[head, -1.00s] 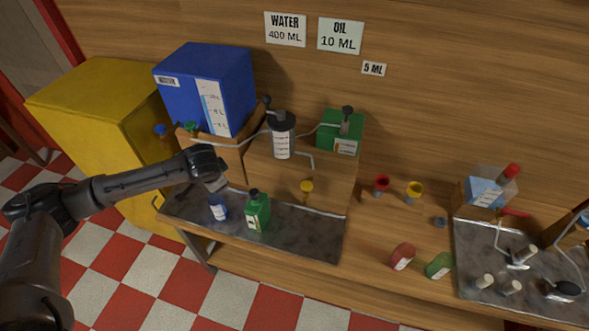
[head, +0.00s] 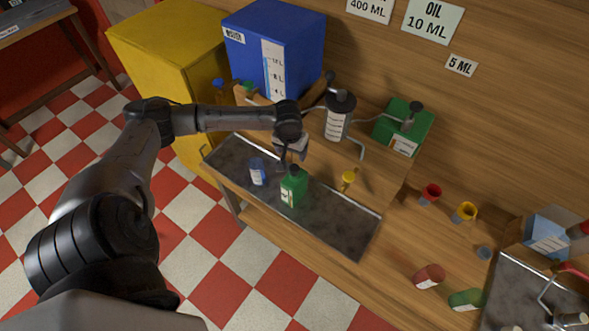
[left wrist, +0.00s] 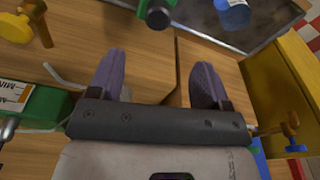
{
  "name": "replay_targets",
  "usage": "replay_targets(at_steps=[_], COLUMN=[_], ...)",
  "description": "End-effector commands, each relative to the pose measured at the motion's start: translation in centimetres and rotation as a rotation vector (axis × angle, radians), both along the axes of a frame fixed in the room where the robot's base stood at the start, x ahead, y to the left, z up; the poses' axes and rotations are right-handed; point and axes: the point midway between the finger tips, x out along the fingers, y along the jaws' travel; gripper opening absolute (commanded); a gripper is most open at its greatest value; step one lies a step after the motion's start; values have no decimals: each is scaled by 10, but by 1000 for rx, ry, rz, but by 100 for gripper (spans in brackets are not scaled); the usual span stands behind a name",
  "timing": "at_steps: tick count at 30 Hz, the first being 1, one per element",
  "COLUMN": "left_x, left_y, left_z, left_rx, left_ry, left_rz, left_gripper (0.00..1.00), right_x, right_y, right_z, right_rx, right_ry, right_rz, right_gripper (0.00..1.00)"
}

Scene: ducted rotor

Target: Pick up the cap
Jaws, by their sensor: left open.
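A green bottle (head: 293,188) with a dark cap (head: 295,170) stands upright on the dark tray on the bench. In the left wrist view, the dark cap (left wrist: 157,16) shows at the top edge, beyond the fingertips. My left gripper (head: 285,160) is just above and behind the bottle, apart from the cap as far as I can see. In the left wrist view its two purple fingers (left wrist: 157,75) are spread with nothing between them. A small loose grey round piece (head: 484,253) lies at the right; I cannot tell if it is a cap. My right gripper is not in view.
A blue bottle (head: 258,171) stands left of the green one on the dark tray (head: 345,225). Behind are a wooden stand with a yellow knob (head: 348,178), a pump cylinder (head: 338,120), a blue tank (head: 285,45) and a green box (head: 400,125). The tray's right end is clear.

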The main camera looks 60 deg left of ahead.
Motion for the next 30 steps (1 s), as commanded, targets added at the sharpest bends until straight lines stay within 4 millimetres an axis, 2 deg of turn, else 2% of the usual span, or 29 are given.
replay_targets(at_steps=[6,10,17,25,30], left_x=[4,5,6,10,11], left_y=[2,4,4,3,5], left_z=[-36,-48,-58,-92,-104], left_rx=[-1,0,0,-1,2], left_ry=[2,0,0,0,0], left_rz=[1,-2,-2,-2,-3], left_gripper=[71,71,71,71,71], right_x=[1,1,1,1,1], right_y=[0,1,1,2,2], right_z=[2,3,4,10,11], right_rx=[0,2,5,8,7], right_ry=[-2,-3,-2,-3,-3], right_rz=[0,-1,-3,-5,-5], right_gripper=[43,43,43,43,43])
